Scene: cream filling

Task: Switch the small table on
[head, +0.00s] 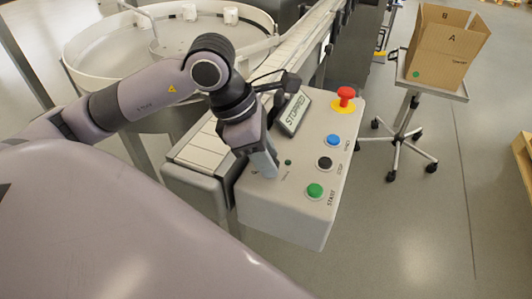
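A grey control box (300,222) stands at the end of the conveyor. Its tilted display (293,113) reads STOPPED. It carries a green START button (315,191), a black STOP button (324,163), a blue button (333,140) and a red emergency stop knob (345,95) on yellow. A small dark green round part (288,162) sits near my gripper; its label is too small to read. My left gripper (266,170) points down at the left part of the panel and hides what lies under its tips. Contact cannot be told. My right gripper is out of view.
A round white-rimmed table (75,50) with a few white containers is behind my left arm. A conveyor (200,150) runs back from the box. A cardboard box (440,60) stands on a wheeled stand (405,130) at right. Floor between is clear.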

